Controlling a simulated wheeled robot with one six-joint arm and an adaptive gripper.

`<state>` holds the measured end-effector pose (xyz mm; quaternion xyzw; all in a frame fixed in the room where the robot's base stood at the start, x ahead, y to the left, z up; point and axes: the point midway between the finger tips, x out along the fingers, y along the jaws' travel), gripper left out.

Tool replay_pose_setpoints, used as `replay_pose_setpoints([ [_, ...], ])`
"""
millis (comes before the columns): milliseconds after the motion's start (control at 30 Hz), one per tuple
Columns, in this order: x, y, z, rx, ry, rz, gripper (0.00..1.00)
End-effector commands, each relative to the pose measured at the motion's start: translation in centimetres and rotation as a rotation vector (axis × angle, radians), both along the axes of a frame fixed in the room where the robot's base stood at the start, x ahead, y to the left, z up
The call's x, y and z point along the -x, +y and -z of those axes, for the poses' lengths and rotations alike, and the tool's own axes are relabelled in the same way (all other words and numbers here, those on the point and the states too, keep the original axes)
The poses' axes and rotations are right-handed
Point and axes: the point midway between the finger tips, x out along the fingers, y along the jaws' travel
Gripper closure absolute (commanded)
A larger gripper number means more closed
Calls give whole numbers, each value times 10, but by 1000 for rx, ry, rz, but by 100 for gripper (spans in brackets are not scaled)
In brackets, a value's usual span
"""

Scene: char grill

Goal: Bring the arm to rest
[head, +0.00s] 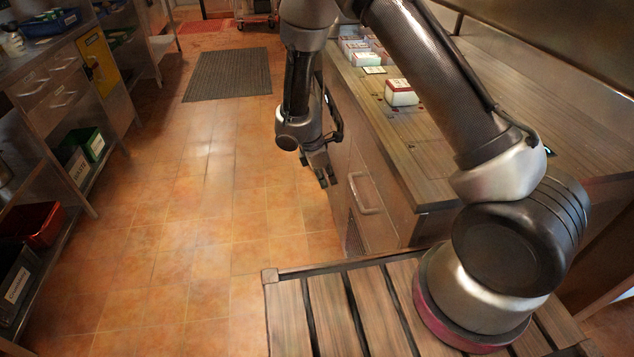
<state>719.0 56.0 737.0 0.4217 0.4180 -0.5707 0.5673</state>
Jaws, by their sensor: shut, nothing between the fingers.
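My arm rises from its base at the lower right, bends over near the top of the head view, and hangs down at the centre. My gripper (327,180) is at the end, pointing down, shut and empty. It is over the tiled floor just left of the counter's cabinet front (366,190), below the counter top. Whether it touches the cabinet front cannot be told from this view.
The wooden counter (425,165) on the right holds a white and red box (401,93) and several more boxes farther back. Metal shelving with a red bin (32,222) and green bin (92,145) lines the left. The tiled floor between is clear, with a dark mat (230,75).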

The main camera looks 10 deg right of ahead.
Motion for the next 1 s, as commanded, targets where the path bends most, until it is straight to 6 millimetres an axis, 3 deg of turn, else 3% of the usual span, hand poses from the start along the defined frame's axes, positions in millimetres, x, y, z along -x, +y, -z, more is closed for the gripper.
replay_pose_setpoints([
  [200, -1, 14, -42, -4, -4, 0, 100],
  [400, 0, 22, -71, -2, -2, 0, 100],
  [733, 2, 23, -82, 8, -8, 53, 100],
  [867, 34, 4, -79, 65, 23, 232, 100],
  [1000, 70, -22, -121, 79, 7, 467, 100],
])
